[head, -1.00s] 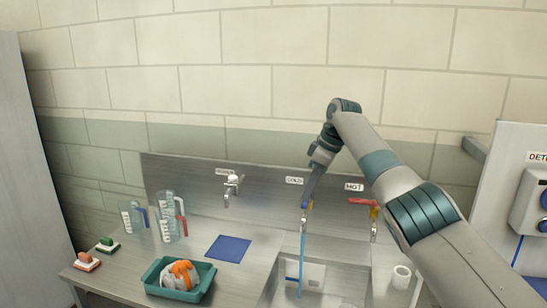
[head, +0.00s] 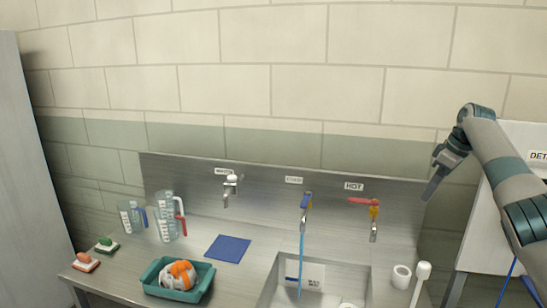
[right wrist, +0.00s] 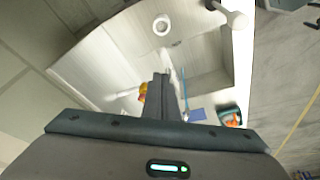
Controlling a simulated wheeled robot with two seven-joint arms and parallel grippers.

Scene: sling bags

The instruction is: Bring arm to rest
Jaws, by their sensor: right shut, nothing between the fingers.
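My right gripper (head: 431,190) is in the air at the right of the head view, right of the hot tap (head: 374,208) and apart from it. Its fingers are shut with nothing between them. In the right wrist view the closed fingers (right wrist: 160,80) point toward the sink. My left gripper is not in view.
A third tap (head: 230,188) is on the left. Measuring jugs (head: 166,215), a blue mat (head: 228,248), a teal tray (head: 152,280) with an orange and white item, and two brushes stand on the counter. A white cup (head: 401,277) is right of the sink. A white cabinet stands behind my right arm.

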